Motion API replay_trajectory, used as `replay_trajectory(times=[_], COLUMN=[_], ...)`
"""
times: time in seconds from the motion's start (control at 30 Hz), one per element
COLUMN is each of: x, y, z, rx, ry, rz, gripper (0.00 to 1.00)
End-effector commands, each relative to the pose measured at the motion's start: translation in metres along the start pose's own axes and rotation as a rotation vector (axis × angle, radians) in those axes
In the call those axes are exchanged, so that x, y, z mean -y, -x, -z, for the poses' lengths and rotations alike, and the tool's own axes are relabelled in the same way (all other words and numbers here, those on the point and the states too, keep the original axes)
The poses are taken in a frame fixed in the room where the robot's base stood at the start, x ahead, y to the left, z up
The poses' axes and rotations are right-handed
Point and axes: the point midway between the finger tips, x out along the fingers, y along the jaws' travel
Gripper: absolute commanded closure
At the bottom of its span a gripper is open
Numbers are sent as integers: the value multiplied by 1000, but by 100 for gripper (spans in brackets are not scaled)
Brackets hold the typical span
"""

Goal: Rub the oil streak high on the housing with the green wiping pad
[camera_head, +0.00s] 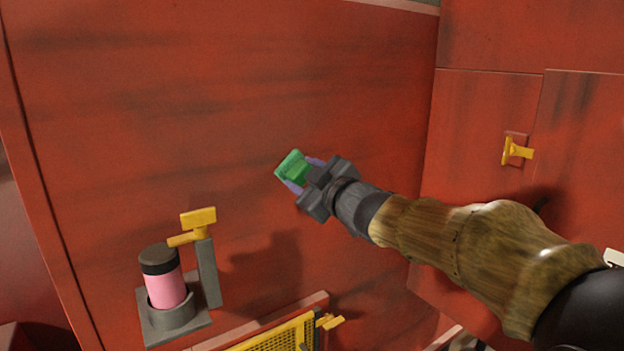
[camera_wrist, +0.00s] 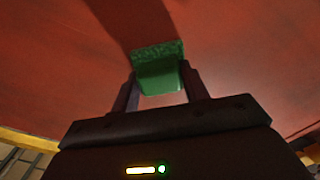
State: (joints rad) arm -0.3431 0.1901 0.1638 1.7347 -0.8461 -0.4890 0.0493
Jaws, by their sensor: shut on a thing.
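The green wiping pad (camera_head: 292,166) is held between the fingers of my gripper (camera_head: 299,175), in front of the red housing (camera_head: 220,110). In the wrist view the pad (camera_wrist: 160,70) sits between both fingertips (camera_wrist: 158,82), its rough face toward the red surface. A shadow meets the pad there, but I cannot tell whether the pad touches the housing. Dark, smudged horizontal streaks (camera_head: 110,128) run across the housing in the head view. I cannot tell which of them is the oil streak.
A pink cylinder with a black cap (camera_head: 166,282) stands in a grey holder at lower left, beside a yellow-handled post (camera_head: 203,240). A yellow mesh panel (camera_head: 275,337) is at the bottom. A yellow latch (camera_head: 517,151) is on the right wall. The housing face around the pad is clear.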

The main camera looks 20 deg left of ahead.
Motion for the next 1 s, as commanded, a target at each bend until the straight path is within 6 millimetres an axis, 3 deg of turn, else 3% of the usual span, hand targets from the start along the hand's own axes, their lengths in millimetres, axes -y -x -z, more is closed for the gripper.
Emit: replay_trajectory(times=[0.37, 1.0], x=[0, -1], y=[4, 55], z=[1, 1], rx=[-1, 0], ry=[0, 0], rz=[0, -2], gripper=[80, 80])
